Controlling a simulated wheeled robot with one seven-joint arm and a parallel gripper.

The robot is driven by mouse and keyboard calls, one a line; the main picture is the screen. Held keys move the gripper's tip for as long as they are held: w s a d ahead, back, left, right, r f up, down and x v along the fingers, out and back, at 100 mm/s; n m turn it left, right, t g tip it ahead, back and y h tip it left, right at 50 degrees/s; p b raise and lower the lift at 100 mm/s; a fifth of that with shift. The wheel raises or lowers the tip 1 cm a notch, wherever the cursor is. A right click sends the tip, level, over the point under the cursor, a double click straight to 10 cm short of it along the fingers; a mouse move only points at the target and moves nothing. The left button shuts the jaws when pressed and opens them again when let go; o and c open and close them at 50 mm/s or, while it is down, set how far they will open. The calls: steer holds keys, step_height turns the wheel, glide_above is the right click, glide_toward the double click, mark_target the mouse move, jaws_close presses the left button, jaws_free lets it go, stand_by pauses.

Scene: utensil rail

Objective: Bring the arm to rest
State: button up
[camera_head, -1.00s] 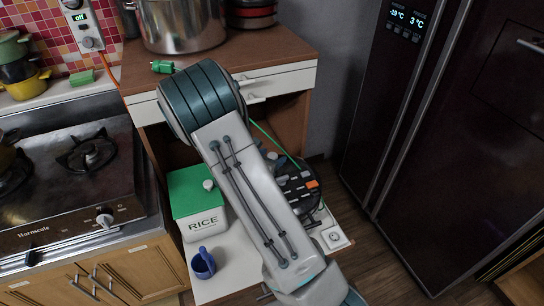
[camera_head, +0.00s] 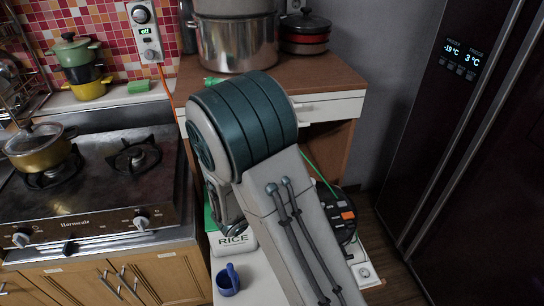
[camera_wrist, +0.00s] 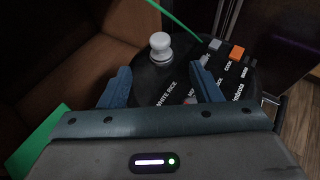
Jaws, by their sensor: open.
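In the wrist view my gripper (camera_wrist: 163,88) is open, its two blue fingers apart with nothing held between them. Beyond the fingers is a dark rice cooker (camera_wrist: 160,78) with a pale knob, lettering and an orange button. In the head view my arm crosses the middle of the picture and hides my gripper. Part of the rice cooker (camera_head: 343,212) shows to the right of the arm. I cannot tell the exact gap between the fingers and the cooker.
A white rice box (camera_head: 236,243) and a blue cup (camera_head: 228,281) are on the low shelf. A gas stove (camera_head: 95,190) with a pot (camera_head: 38,152) stands left. A steel pot (camera_head: 238,45) sits on the wooden cabinet. A dark fridge (camera_head: 470,150) stands right.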

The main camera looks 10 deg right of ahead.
steer(key=s+d+r+m+g+y, duration=0.2)
steer(key=s+d+r+m+g, duration=0.15)
steer(key=s+m, duration=0.3)
steer(key=s+d+r+m+g+y, duration=0.1)
steer(key=s+d+r+m+g, duration=0.2)
steer(key=s+m, duration=0.35)
steer(key=s+a+r+m+t+y+p, duration=0.1)
steer(key=s+a+r+m+y, duration=0.5)
steer(key=m, duration=0.6)
steer(key=shift+s+a+r+y+p, duration=0.35)
steer(key=shift+a+r+y, duration=0.5)
steer(key=shift+y, duration=0.15)
steer(key=c, duration=0.4)
steer(key=shift+c, duration=0.4)
